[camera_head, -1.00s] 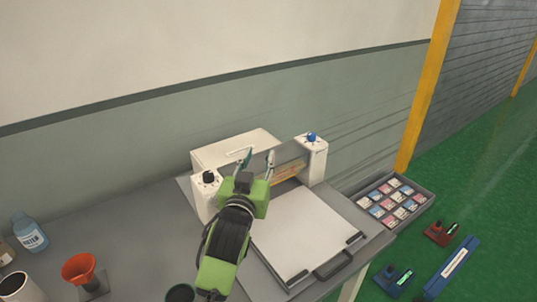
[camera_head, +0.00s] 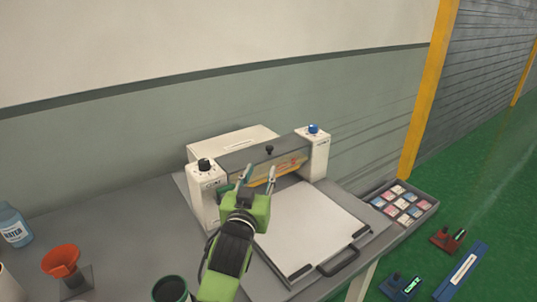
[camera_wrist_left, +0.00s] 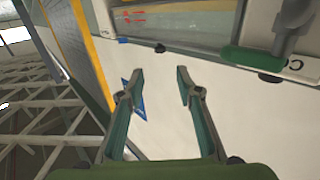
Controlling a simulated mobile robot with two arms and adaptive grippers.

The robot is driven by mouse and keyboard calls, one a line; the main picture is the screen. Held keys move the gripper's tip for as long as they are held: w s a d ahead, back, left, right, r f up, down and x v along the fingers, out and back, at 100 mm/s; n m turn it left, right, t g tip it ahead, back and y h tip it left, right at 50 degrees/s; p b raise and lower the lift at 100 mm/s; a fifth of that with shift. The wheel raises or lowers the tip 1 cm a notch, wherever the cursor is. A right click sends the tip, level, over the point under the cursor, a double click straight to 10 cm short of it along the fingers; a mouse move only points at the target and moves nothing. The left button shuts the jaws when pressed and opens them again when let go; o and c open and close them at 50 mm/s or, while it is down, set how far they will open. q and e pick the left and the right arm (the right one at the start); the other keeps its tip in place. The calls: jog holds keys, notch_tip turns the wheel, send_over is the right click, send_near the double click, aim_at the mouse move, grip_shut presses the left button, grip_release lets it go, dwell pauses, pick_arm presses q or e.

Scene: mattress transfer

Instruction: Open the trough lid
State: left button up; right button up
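The white machine has a trough between its two white posts, with a grey lid (camera_head: 240,157) on top. A black knob (camera_head: 269,150) stands on the lid. The lid looks closed. The trough's yellowish front panel (camera_head: 283,172) bears red marks and partly sits behind my gripper. My left gripper (camera_head: 259,175) is open and empty, in front of the panel and low over the white bed (camera_head: 310,220). In the left wrist view its spread fingers (camera_wrist_left: 160,78) have nothing between them, and the red-marked panel (camera_wrist_left: 170,17) shows above them. My right gripper is not in view.
A black knob (camera_head: 204,164) tops the left post and a blue knob (camera_head: 313,128) the right. A water bottle (camera_head: 13,226), an orange funnel (camera_head: 61,260) and a dark green cup (camera_head: 171,290) stand left. A compartment tray (camera_head: 428,207) lies at right.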

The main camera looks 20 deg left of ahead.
aim_at(269, 149)
pick_arm(q)
jog(key=w, duration=0.4)
jog(key=w+a+p, duration=0.1)
jog(key=w, duration=0.7)
jog(key=shift+w+a, duration=0.3)
grip_shut()
